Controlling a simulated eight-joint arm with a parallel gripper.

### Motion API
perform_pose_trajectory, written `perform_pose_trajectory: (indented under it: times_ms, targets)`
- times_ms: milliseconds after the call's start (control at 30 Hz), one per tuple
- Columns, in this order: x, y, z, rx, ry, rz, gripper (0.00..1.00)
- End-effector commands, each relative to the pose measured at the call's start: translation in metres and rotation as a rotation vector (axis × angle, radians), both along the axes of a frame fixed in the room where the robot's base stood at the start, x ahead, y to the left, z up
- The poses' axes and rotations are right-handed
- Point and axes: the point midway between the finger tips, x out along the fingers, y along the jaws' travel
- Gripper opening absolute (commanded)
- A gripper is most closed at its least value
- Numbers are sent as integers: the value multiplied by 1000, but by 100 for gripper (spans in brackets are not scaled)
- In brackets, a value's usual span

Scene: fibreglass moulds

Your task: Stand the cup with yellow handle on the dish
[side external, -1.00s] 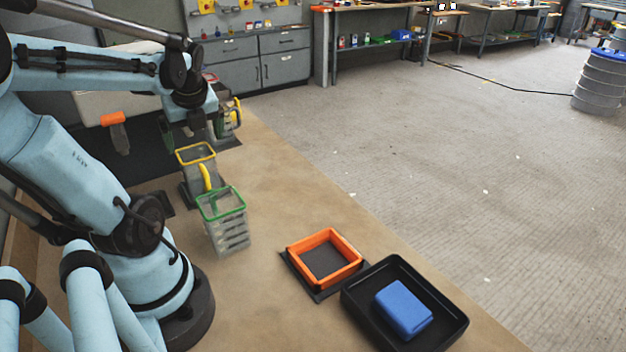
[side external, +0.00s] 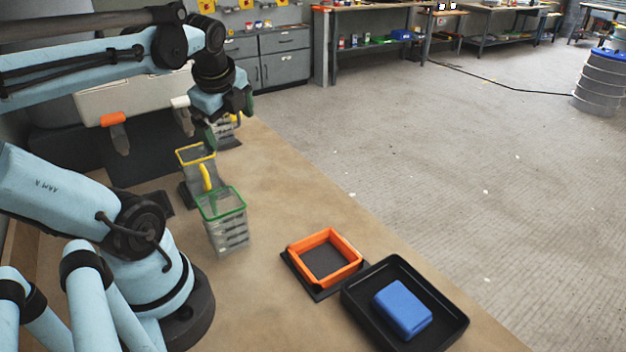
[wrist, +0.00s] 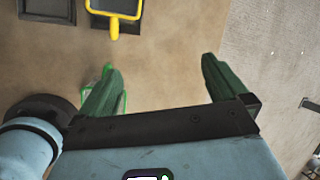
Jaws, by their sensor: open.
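The cup with yellow handle (side external: 197,155) has a yellow square rim and a greyish see-through body. It stands on a dark plate behind the green-rimmed cup, which hides part of its front. In the wrist view its yellow rim and handle (wrist: 115,25) show at the top edge, left of centre. A square orange-rimmed dish (side external: 345,250) with a dark floor sits on a black mat, front right of the cups. My gripper (side external: 229,120) is open and empty, above and behind the cup. Its green fingers (wrist: 162,68) are spread wide in the wrist view.
A clear green-rimmed cup (side external: 226,230) stands in front of the yellow one; its rim shows behind my left finger in the wrist view. Another container is partly hidden behind my gripper. A black tray (side external: 452,335) holds a blue block (side external: 403,308). The table between cups and dish is clear.

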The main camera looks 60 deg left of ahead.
Motion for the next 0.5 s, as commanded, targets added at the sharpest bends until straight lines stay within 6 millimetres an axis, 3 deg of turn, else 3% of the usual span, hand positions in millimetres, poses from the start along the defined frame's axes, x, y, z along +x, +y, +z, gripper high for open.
perform_pose_trajectory:
  times_ms: [200,500]
  targets:
    - [41,-58,-18,-175,-284,292,100]
    - [70,-142,-37,-550,-535,723,100]
